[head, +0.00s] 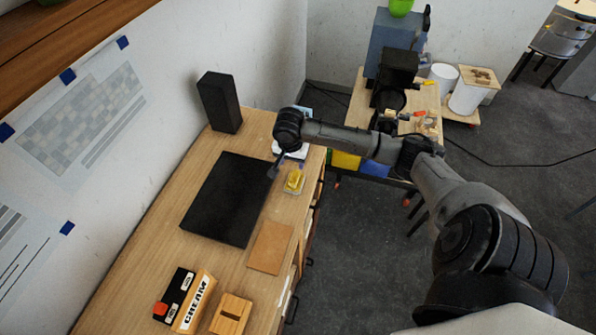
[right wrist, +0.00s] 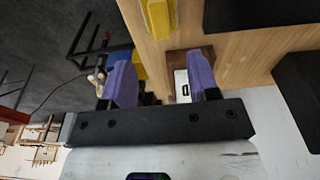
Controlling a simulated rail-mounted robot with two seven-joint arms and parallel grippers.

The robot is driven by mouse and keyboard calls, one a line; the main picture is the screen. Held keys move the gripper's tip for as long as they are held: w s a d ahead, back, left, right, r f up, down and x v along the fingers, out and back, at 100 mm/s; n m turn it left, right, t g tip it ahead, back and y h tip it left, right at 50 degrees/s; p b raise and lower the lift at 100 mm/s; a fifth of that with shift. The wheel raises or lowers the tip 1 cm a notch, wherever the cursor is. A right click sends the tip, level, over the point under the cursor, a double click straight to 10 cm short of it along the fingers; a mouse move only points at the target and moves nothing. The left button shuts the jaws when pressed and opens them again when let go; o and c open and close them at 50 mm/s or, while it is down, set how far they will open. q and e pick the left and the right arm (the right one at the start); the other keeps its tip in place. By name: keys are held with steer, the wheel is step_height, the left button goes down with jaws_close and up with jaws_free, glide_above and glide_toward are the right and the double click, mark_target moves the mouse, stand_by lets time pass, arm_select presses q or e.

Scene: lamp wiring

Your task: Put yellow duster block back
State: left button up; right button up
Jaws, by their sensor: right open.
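The yellow duster block (head: 295,179) sits on a small pale base (head: 290,190) near the right edge of the wooden desk, beside the black mat. In the right wrist view the yellow block (right wrist: 158,18) shows at the top edge, partly cut off and outside the jaws. My left gripper is out of view.
The black mat (head: 228,200) covers the desk's middle. A brown pad (head: 270,247), a cream box (head: 194,301) and a wooden block (head: 231,314) lie nearer. A black upright box (head: 220,102) stands behind. A cluttered side table (head: 354,107) stands beyond.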

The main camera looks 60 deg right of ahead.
steer(key=s+a+f+n, duration=0.2)
steer(key=a+f+n, duration=0.1)
steer(key=a, duration=0.2)
steer(key=s+a+f+n+y, duration=0.1)
steer(key=s+a+f+n, duration=0.2)
steer(key=a, duration=0.3)
steer(key=s+a+f+n, duration=0.3)
steer(key=a, duration=0.2)
steer(key=shift+s+a+t, duration=0.15)
steer(key=shift+s+t, duration=0.05)
steer(key=shift+t, duration=0.2)
steer(key=s+a+r+n+t, duration=0.2)
steer(key=s+a+r+n, duration=0.1)
steer(key=s+a+n, duration=0.5)
steer(key=s+a, duration=0.3)
steer(key=s, duration=0.2)
steer(key=shift+s+n+y, duration=0.2)
steer(key=shift+n+y, duration=0.1)
